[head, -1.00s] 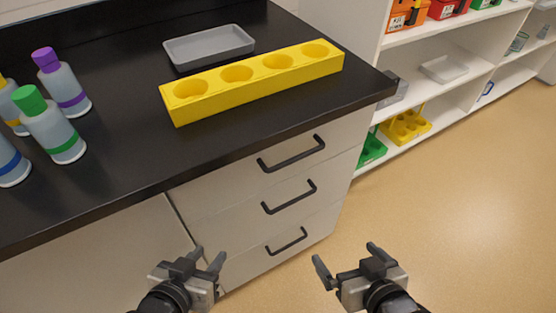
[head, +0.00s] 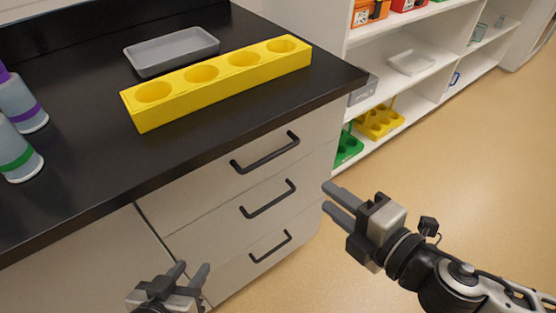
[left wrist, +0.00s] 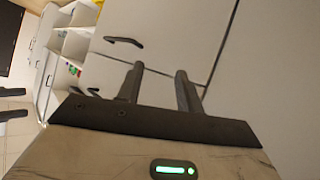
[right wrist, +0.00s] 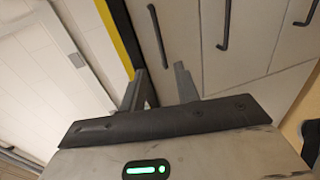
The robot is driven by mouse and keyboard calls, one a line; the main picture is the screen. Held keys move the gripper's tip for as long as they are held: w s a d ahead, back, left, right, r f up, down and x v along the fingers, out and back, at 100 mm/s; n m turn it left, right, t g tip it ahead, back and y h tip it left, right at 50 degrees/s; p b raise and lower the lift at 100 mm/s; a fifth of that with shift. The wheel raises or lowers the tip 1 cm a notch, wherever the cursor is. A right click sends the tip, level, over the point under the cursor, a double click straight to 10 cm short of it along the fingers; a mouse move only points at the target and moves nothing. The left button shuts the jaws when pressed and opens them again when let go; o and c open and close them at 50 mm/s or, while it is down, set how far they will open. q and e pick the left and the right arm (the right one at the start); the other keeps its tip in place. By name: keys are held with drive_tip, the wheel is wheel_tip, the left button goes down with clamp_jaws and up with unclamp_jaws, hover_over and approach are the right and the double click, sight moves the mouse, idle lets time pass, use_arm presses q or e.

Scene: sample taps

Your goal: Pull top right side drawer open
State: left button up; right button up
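The top drawer (head: 215,172) is shut in the pale cabinet under the black counter. Its black bar handle (head: 266,155) is in plain view in the head view; in the right wrist view the handle (right wrist: 158,35) lies ahead of the fingers, nearest the counter edge. My right gripper (head: 330,197) is open and empty, to the right of the drawer fronts and lower than the top handle, apart from it. It also shows in the right wrist view (right wrist: 159,72). My left gripper (head: 193,270) is open and empty, low in front of the cabinet.
Two lower drawers have similar handles, middle (head: 268,199) and bottom (head: 270,247). On the counter (head: 80,180) are a yellow rack (head: 220,82), a grey tray (head: 170,50) and bottles (head: 18,150). White shelves (head: 405,85) stand at the right. The floor (head: 470,170) there is clear.

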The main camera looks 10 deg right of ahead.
sight(276, 156)
drive_tip(key=p+x, duration=0.1)
drive_tip(key=x, duration=1.4)
drive_tip(key=shift+w+a+p, duration=0.25)
drive_tip(key=shift+w+p, duration=0.1)
clamp_jaws()
